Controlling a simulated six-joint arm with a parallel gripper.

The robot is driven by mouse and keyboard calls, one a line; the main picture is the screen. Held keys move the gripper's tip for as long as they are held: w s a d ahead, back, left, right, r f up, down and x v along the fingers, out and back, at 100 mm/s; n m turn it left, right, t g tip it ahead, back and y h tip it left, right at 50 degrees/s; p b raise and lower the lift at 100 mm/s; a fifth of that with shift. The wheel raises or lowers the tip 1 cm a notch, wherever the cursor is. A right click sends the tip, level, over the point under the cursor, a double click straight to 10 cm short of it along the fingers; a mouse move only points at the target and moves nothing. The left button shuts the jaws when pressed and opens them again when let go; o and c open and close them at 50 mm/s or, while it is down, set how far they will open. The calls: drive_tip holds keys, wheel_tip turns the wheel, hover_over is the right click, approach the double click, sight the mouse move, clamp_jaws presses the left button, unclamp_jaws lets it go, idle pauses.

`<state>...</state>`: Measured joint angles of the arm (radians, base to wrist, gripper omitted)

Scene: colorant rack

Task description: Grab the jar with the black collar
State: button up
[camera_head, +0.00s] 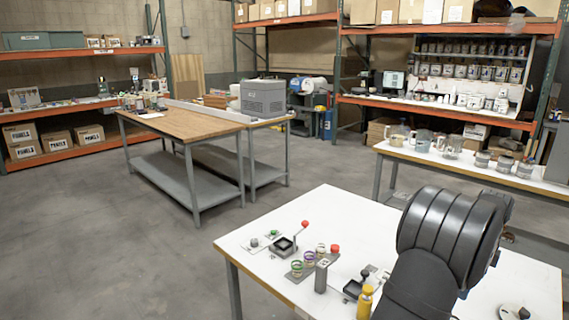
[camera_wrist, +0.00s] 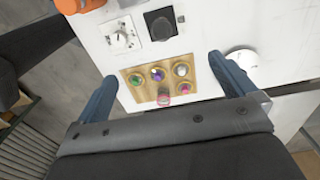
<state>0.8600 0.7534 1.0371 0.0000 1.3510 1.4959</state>
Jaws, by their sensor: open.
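Small jars stand in a rack plate (camera_head: 312,269) on the white table; the plate also shows in the wrist view (camera_wrist: 126,75). In the wrist view I see a green jar (camera_wrist: 134,80), a purple one (camera_wrist: 157,74), a pale one (camera_wrist: 181,70) and a pink-red one (camera_wrist: 163,96). The head view shows the green one (camera_head: 297,268) nearest the front. I cannot make out a black collar on any jar. My gripper (camera_wrist: 162,68) is open and empty, its blue fingers apart on either side of the rack in the picture. The head view does not clearly show it.
A white disc (camera_wrist: 240,60) lies right of the rack. Larger jars stand on a back table (camera_head: 480,177).

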drive_tip(key=c, duration=0.9)
drive_tip(key=s+a+f+m+t+h, duration=0.15)
drive_tip(key=s+m+t, duration=0.25)
drive_tip(key=s+m, duration=0.55)
drive_tip(key=shift+w+d+f+m, duration=0.35)
drive_tip(key=shift+w+f, duration=1.25)
drive_tip(key=shift+f, duration=1.05)
drive_tip(key=shift+w+d+f+m, duration=0.25)
drive_tip(key=shift+w+f+m, duration=0.25)
drive_tip(key=shift+w+f, duration=1.7)
drive_tip(key=shift+w+d+f+m, duration=0.35)
drive_tip(key=shift+w+f, duration=0.7)
drive_tip(key=shift+f, duration=2.1)
